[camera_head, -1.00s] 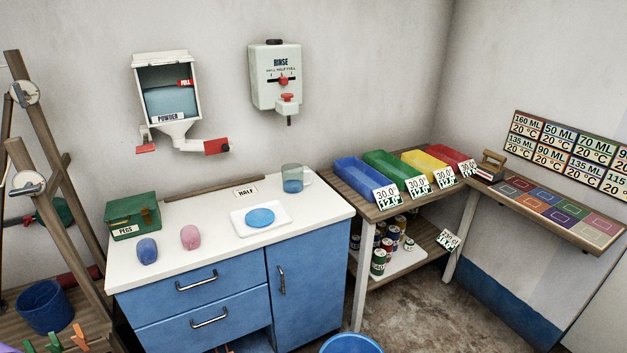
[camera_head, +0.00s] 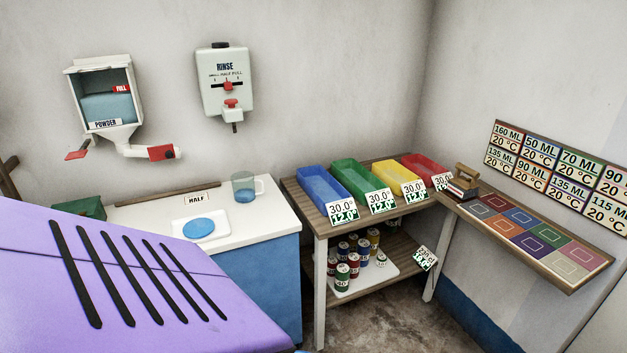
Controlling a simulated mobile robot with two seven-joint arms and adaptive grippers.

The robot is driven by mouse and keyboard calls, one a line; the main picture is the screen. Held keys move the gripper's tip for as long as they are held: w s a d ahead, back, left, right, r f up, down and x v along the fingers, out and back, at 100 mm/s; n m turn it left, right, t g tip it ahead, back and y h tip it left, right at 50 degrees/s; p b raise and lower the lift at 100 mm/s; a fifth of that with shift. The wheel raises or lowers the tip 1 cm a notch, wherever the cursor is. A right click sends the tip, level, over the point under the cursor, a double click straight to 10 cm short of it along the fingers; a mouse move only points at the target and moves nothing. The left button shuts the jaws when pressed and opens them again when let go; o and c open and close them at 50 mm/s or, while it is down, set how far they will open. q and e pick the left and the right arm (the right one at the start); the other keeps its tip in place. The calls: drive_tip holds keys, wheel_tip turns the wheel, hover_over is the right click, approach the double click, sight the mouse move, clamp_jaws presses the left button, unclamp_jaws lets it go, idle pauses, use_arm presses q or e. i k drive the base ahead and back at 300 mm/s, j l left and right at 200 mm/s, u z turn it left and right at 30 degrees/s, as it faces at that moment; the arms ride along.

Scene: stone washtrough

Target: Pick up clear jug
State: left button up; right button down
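The clear jug (camera_head: 244,187) stands upright on the white counter top (camera_head: 262,228), near its back right corner. It is see-through, with blue in its lower part and a handle on its right side. A white dish with a blue disc (camera_head: 201,227) lies just in front and to its left, and a "HALF" label (camera_head: 196,198) lies behind the dish. Neither of my grippers shows in the head view. A large purple surface with black slots fills the lower left and hides the left part of the counter; I cannot tell what it is.
A powder dispenser (camera_head: 106,100) and a rinse dispenser (camera_head: 226,85) hang on the wall behind the counter. A wooden shelf (camera_head: 318,220) with coloured bins and cans stands to the right. A sloped swatch board (camera_head: 540,240) is farther right.

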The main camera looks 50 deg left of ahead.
sight(249, 188)
drive_tip(key=i+l+u, duration=0.15)
drive_tip(key=i, duration=0.25)
drive_tip(key=i+l+u, duration=0.2)
drive_tip(key=i, duration=0.25)
drive_tip(key=i+l+u, duration=0.15)
drive_tip(key=i, duration=0.25)
drive_tip(key=i+u, duration=0.2)
drive_tip(key=u, duration=0.2)
drive_tip(key=i+u, duration=0.2)
drive_tip(key=u, duration=0.15)
drive_tip(key=i+u, duration=0.25)
drive_tip(key=u, duration=0.15)
drive_tip(key=i+l+u, duration=0.15)
drive_tip(key=u, duration=0.25)
